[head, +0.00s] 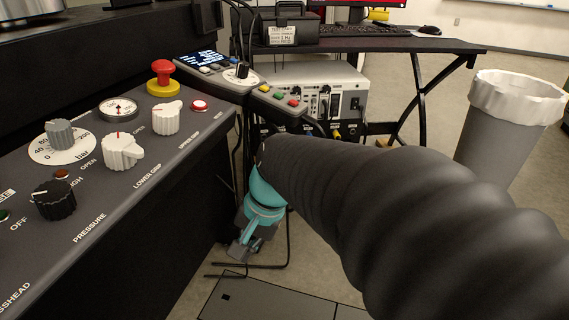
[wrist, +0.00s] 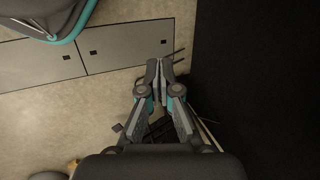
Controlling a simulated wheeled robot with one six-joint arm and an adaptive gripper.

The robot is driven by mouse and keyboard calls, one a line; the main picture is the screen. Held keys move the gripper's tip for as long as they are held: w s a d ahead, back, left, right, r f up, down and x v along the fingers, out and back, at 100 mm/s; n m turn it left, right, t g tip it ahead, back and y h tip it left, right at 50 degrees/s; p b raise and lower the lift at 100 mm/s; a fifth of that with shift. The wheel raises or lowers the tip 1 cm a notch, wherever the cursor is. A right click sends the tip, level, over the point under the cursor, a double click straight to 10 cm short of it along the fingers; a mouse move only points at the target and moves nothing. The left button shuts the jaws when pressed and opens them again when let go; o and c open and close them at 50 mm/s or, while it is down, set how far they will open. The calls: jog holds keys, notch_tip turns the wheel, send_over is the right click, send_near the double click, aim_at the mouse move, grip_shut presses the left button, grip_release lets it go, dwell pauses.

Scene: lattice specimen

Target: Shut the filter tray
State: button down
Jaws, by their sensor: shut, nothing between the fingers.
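I cannot make out the filter tray for certain in either view. My gripper (head: 238,252) hangs low beside the black side of the control console, and the sleeved arm hides much of the space to its right. In the wrist view my gripper (wrist: 160,68) is shut, its fingertips together with nothing between them. Flat grey panels (wrist: 125,47) with small dark square marks lie beyond the fingertips. A grey panel (head: 265,300) also shows at the bottom of the head view, below the gripper; I cannot tell if it is part of a tray.
The control console (head: 150,185) with knobs, a gauge and a red stop button (head: 162,72) fills the left. A grey instrument box (head: 325,95) stands behind the arm. A lined bin (head: 500,130) stands at right, near a black desk (head: 400,44). Bare floor shows between them.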

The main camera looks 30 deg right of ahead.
jog(key=w+d+f+m+t+y+p, duration=0.35)
jog(key=w+d+m+y, duration=0.7)
jog(key=m, duration=0.95)
jog(key=w+d+f+m+t+h+p, duration=0.2)
jog(key=d+f+m+t+h, duration=0.25)
jog(key=d+m, duration=0.65)
jog(key=w+d+f+m+t+h+p, duration=0.1)
jog(key=d+f+m+t+h+p, duration=0.15)
jog(key=d+f+m+t, duration=0.6)
jog(key=shift+m+g+h, duration=0.25)
jog(key=shift+m+g, duration=0.1)
jog(key=shift+g, duration=0.6)
jog(key=w+d+r, duration=0.1)
jog(key=w, duration=0.2)
jog(key=w+d+r, duration=0.1)
jog(key=w, duration=0.3)
jog(key=w+d+r, duration=0.1)
jog(key=w, duration=0.3)
jog(key=shift+w+r, duration=0.15)
jog(key=shift+w, duration=0.1)
jog(key=shift+w+d, duration=0.25)
jog(key=shift+w, duration=0.45)
jog(key=shift+w, duration=0.1)
